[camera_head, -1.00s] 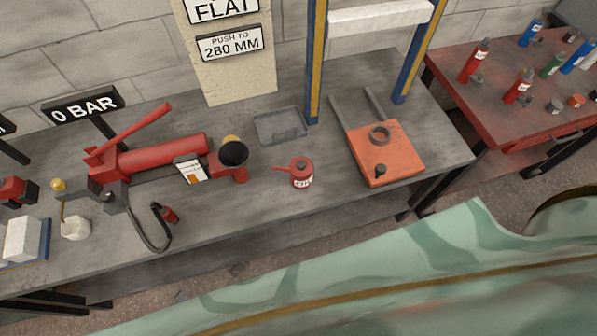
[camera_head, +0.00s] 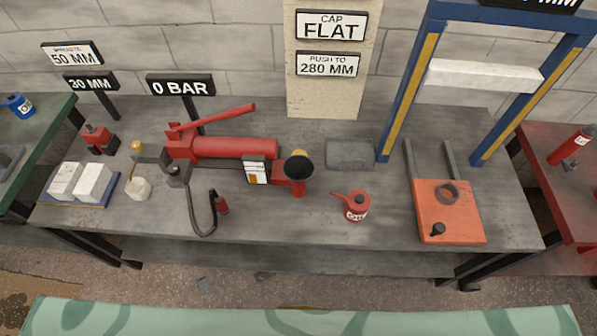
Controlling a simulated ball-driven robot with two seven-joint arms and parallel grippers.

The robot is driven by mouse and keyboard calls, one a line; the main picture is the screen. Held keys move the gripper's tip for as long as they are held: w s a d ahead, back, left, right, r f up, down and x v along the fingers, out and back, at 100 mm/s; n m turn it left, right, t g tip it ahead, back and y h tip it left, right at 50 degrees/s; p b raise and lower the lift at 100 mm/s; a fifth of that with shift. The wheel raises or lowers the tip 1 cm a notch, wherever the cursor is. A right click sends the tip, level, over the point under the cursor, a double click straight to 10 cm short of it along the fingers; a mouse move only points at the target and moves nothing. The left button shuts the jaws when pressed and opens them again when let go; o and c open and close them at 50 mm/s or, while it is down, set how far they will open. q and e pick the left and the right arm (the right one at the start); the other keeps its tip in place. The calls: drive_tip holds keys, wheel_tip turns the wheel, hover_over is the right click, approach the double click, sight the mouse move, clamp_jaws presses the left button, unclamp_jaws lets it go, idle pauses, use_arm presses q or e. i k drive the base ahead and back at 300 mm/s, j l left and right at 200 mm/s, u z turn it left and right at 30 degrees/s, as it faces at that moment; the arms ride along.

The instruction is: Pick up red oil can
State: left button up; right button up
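The red oil can (camera_head: 356,207) stands upright on the grey bench, right of the middle of the view. It is small and round with a white label on its front, and a short spout or handle points to the left. Nothing touches it. Neither of my grippers shows in the head view.
The grey bench (camera_head: 285,220) has clear room in front of the can. An orange plate (camera_head: 449,212) and a blue press frame (camera_head: 408,85) are to the right.

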sight(357, 203)
drive_tip(key=k+j+z, duration=0.25)
drive_tip(key=z, duration=0.15)
drive_tip(key=k+j+z, duration=0.2)
drive_tip(key=z, duration=0.2)
drive_tip(key=k+z, duration=0.4)
